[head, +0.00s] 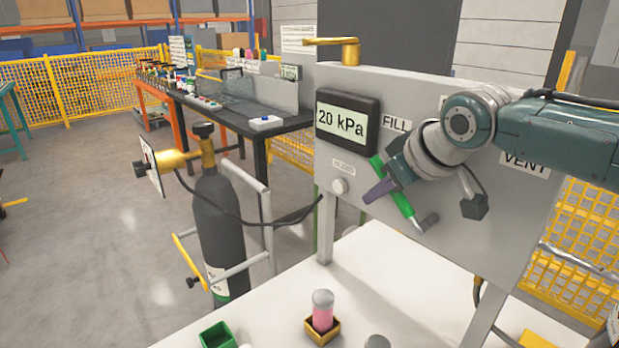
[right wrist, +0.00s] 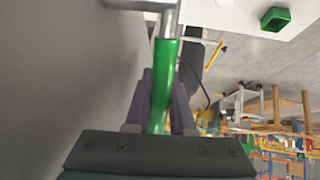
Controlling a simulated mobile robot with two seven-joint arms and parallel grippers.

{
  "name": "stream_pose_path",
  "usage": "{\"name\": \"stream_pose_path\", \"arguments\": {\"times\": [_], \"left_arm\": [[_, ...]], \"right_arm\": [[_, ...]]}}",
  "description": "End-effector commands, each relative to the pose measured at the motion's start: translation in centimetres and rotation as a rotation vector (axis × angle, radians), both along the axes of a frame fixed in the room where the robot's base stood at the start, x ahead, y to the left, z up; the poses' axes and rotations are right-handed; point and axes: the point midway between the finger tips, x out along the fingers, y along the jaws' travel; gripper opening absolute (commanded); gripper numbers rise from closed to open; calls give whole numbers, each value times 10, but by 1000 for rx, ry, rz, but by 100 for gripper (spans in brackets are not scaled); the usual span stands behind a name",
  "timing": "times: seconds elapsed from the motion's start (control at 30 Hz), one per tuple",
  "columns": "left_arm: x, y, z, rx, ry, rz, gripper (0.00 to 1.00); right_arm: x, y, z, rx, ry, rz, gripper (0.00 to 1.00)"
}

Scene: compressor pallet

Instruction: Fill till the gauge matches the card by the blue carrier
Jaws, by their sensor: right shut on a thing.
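The gauge (head: 345,123) on the grey panel (head: 470,235) reads "20 kPa". A green lever handle (head: 404,204) with a grey metal end sits below the FILL label (head: 396,123), slanting down to the right. My right gripper (head: 382,184) is shut on this handle. In the right wrist view, the handle (right wrist: 166,70) runs between its purple fingers (right wrist: 160,100). My left gripper is not in view.
My right arm partly covers the panel near the VENT label (head: 525,163). A dark gas cylinder (head: 219,235) on a trolley stands left of the white table (head: 260,318). A pink vial (head: 322,314) in a yellow holder and a green box (head: 217,336) stand at its front.

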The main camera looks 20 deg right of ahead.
Motion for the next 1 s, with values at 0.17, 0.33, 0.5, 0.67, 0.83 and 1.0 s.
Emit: {"name": "stream_pose_path", "arguments": {"times": [0.17,0.33,0.5,0.67,0.83,1.0], "left_arm": [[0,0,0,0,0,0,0],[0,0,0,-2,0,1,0],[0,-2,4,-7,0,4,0],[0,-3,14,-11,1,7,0],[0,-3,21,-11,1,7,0],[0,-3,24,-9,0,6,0]], "right_arm": [[-1,0,-1,0,1,0,35],[0,0,-1,-1,0,-1,35],[-4,-1,5,-1,-1,0,35],[-16,-2,21,-2,-1,2,35],[-35,-4,41,-3,-1,3,35],[-52,-5,59,-2,-1,2,35]]}}
